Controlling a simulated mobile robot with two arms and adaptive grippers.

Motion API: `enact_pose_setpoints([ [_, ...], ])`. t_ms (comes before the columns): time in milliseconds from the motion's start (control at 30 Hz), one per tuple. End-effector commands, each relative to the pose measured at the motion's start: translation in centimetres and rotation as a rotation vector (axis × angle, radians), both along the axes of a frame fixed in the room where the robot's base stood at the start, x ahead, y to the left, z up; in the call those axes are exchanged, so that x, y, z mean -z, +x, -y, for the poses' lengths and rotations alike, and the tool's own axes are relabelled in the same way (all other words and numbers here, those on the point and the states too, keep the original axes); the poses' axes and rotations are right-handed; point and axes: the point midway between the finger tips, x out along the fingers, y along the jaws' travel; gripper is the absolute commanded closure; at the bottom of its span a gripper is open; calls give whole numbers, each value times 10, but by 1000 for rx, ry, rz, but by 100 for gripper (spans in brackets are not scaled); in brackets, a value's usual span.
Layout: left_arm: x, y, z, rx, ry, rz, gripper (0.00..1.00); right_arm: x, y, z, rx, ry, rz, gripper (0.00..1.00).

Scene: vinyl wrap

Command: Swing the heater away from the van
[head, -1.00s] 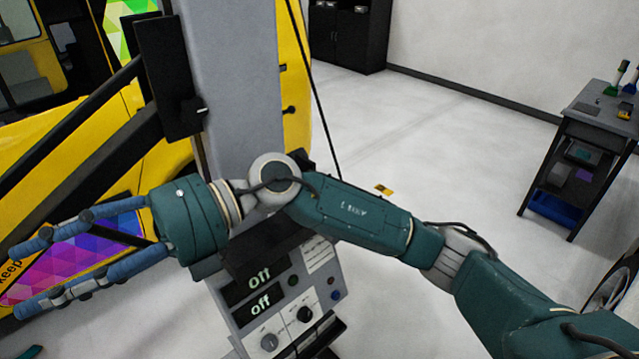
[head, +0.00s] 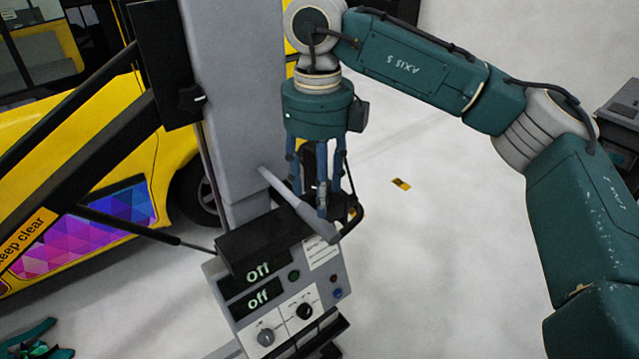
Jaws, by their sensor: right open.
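The heater stand has a grey column (head: 240,100), a black arm (head: 85,150) reaching left in front of the yellow van (head: 160,150), and a control box (head: 285,305) with two displays reading "off". A light grey bar handle (head: 310,215) slants above the box, at the column's right side. My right gripper (head: 318,208) points down with its blue fingers open, right at the handle. I cannot tell whether the bar lies between the fingers. A teal part that looks like my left gripper (head: 38,343) shows at the bottom left corner, mostly cut off.
The pale floor (head: 420,270) right of the control box is clear except for a small yellow and black marker (head: 401,184). A dark cart (head: 622,105) stands at the right edge, partly behind my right arm. A thin black strut (head: 140,228) runs left from the stand.

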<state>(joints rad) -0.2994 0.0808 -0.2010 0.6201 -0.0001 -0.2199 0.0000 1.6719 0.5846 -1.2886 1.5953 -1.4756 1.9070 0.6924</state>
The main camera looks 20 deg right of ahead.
Motion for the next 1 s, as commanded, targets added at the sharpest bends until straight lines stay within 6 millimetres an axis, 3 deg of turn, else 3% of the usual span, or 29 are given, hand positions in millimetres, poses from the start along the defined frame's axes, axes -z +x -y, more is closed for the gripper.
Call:
enact_pose_setpoints([
  [600,50,-1,-1,-1,1,-1,47,87,-1,1,0,-2,-5,50],
  [1000,51,-1,2,-3,-3,-1,47,92,0,1,1,-1,-2,50],
])
